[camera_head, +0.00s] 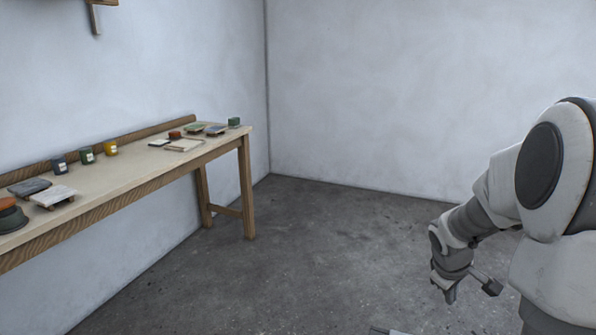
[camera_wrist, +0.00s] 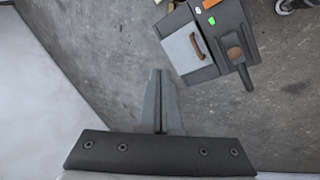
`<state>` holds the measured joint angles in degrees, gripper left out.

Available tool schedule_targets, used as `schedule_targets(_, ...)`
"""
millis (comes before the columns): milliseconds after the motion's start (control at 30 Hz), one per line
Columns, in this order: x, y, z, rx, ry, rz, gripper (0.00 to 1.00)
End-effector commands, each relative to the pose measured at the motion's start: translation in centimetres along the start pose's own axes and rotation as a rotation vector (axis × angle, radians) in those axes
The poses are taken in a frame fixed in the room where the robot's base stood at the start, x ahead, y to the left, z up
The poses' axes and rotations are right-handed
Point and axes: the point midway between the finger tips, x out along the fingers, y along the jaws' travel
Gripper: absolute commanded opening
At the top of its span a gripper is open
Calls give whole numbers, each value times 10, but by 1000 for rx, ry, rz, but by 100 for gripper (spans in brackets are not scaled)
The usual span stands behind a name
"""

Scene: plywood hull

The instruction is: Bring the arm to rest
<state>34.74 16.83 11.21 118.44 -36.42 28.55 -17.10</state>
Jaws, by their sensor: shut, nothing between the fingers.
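My gripper shows in the wrist view (camera_wrist: 159,80) with its two grey fingers together and nothing between them. The fingertips are too small to make out clearly in the head view.
A wooden workbench (camera_head: 135,172) runs along the left wall with several jars, blocks and small boards on it. A wooden bracket (camera_head: 95,18) hangs on the wall above. The floor (camera_head: 330,240) between bench and arm is clear.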

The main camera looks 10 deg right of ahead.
Motion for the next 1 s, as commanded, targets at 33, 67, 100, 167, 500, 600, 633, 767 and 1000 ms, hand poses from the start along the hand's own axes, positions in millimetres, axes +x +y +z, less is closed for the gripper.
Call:
schedule_targets(33,-29,3,-12,17,32,40,0)
schedule_targets(67,-43,4,-17,32,50,59,0)
schedule_targets(100,-62,4,-23,54,74,83,0)
schedule_targets(167,-90,5,-32,90,116,115,0)
schedule_targets(500,-230,-26,-42,312,373,164,0)
schedule_targets(600,-242,-61,-22,374,385,96,0)
schedule_targets(633,-243,-73,-15,390,382,69,0)
schedule_targets(767,-246,-127,16,438,361,-59,0)
schedule_targets(1000,-247,-214,61,471,329,-283,0)
